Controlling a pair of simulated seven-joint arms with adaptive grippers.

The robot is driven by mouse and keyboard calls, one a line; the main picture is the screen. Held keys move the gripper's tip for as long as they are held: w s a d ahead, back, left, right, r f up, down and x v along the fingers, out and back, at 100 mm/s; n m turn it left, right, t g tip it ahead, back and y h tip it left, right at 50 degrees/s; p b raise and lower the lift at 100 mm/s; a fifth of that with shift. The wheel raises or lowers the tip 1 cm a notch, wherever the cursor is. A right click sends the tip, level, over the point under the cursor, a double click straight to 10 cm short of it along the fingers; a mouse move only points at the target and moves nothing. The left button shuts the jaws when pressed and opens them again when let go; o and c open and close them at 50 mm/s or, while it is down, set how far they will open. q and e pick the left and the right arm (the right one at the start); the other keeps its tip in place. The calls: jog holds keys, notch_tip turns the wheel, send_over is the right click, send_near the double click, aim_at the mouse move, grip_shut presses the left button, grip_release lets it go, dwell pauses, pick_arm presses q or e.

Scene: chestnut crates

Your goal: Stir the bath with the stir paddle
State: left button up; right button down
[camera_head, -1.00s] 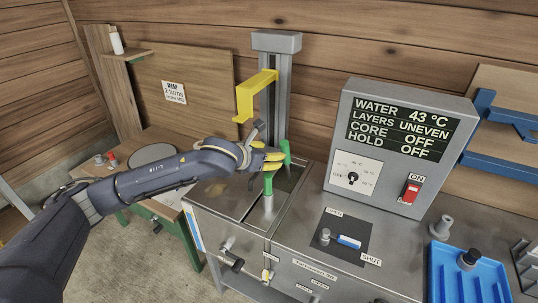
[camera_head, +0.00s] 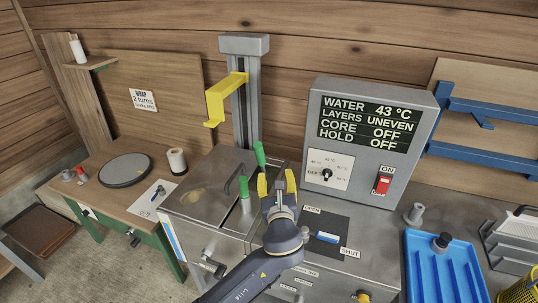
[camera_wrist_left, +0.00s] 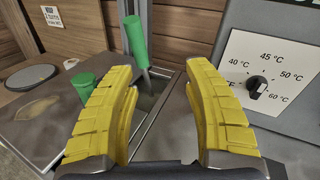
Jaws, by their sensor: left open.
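The stir paddle appears to be the leaning green handle (camera_head: 259,153) with a grey shaft. It also shows in the left wrist view (camera_wrist_left: 135,42), its shaft reaching into a dark opening of the bath (camera_wrist_left: 150,98); its lower end is hidden. A second green-topped grey piece (camera_head: 244,188) stands to its left and shows in the wrist view (camera_wrist_left: 85,84). My left gripper (camera_head: 277,182) is open and empty, just right of and nearer than the leaning handle. In the wrist view, its yellow fingers (camera_wrist_left: 160,88) are apart with nothing between them. My right gripper is not seen.
The control box (camera_head: 368,143) stands close on the right, reading water 43 °C and layers uneven. A yellow bracket (camera_head: 218,98) on a grey post rises behind the bath. A blue tray (camera_head: 418,275) lies at right. The bench (camera_head: 90,185) is at left.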

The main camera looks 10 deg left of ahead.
aim_at(260, 157)
pick_arm(q)
jog(key=w+a+y, duration=0.1)
jog(key=w+a, duration=0.1)
jog(key=w, duration=0.2)
jog(key=w+a+n, duration=0.1)
jog(key=w+a, duration=0.2)
jog(key=w, duration=0.1)
jog(key=w+a+f+n+y, duration=0.1)
jog(key=w+a, duration=0.2)
jog(key=w, duration=0.1)
jog(key=shift+w+a+f+g+y, duration=0.1)
jog(key=shift+w+a+g+y, duration=0.1)
jog(key=shift+w+g+y, duration=0.15)
jog(key=shift+o, duration=0.2)
grip_shut()
dwell(0.4)
